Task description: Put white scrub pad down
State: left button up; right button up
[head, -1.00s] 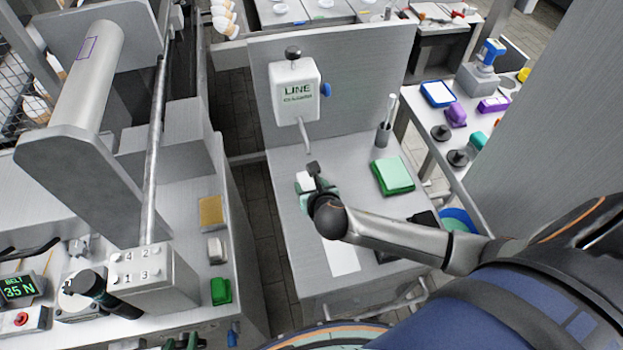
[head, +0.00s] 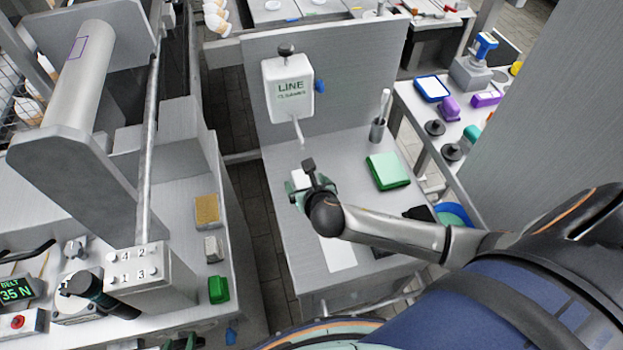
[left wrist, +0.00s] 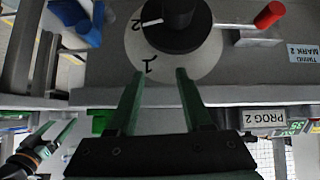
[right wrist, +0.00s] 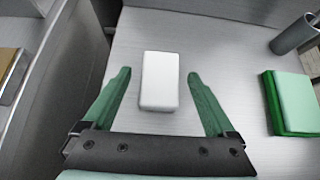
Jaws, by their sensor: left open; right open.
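The white scrub pad (right wrist: 160,81) lies flat on the grey table (right wrist: 230,45) and shows whole in the right wrist view. In the head view the pad (head: 298,180) is partly hidden by my right gripper (head: 314,178). In the right wrist view my right gripper (right wrist: 158,75) is open, with one finger on each side of the pad and a visible gap on both sides. My left gripper (left wrist: 160,73) is open and empty in the left wrist view, in front of a pale numbered dial (left wrist: 175,50) with a black knob.
A green pad (head: 387,171) lies on the table right of the white pad, with a grey cup (head: 378,130) behind it. The LINE dispenser (head: 288,88) hangs on the back panel above. A white sheet (head: 338,252) lies toward the front. The table's left edge is close to the pad.

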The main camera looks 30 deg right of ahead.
jog(key=v, duration=1.1)
jog(key=shift+s, duration=0.2)
